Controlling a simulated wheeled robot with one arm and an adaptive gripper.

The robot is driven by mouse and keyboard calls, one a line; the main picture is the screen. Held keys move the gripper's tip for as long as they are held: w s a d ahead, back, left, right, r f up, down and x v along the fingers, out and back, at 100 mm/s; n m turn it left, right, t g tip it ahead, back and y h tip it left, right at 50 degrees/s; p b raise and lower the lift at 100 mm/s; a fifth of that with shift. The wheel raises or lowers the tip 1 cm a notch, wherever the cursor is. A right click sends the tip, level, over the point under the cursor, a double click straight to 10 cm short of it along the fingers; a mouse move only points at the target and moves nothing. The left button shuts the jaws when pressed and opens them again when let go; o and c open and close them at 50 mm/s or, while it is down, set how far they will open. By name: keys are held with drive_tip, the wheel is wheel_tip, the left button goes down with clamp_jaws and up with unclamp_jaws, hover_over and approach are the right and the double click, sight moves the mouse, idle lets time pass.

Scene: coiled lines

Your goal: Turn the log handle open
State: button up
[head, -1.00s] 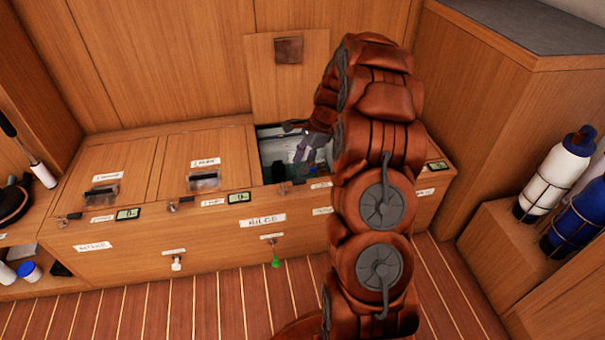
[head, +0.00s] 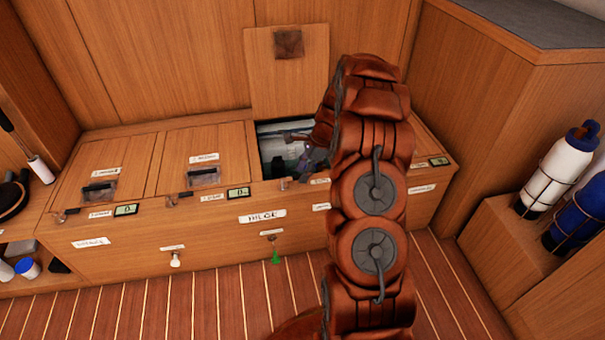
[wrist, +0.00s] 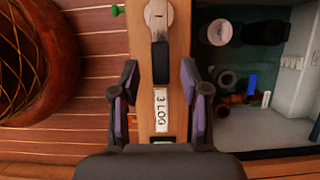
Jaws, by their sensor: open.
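The log handle is a black lever (wrist: 160,62) on a pale pivot plate (wrist: 157,14), on a wooden ledge beside the label "3 LOG" (wrist: 161,110). In the wrist view it lies lengthwise along the ledge, pointing toward the label. My gripper (wrist: 159,68) is open, with one finger on each side of the lever in the picture and a gap on both sides. How far above it the fingertips are, I cannot tell. In the head view the lever (head: 284,184) is small at the front edge of the open hatch, with my gripper (head: 306,160) just above and right of it.
The open bilge compartment (wrist: 245,110) holds dark pipes and fittings. Its lid (head: 285,85) leans upright behind. Two closed lids with similar levers lie left. A green pull (head: 275,257) hangs on the front. Bottles (head: 560,170) stand at right.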

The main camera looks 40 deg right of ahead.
drive_tip(key=shift+f, duration=0.15)
clamp_jaws()
idle(0.4)
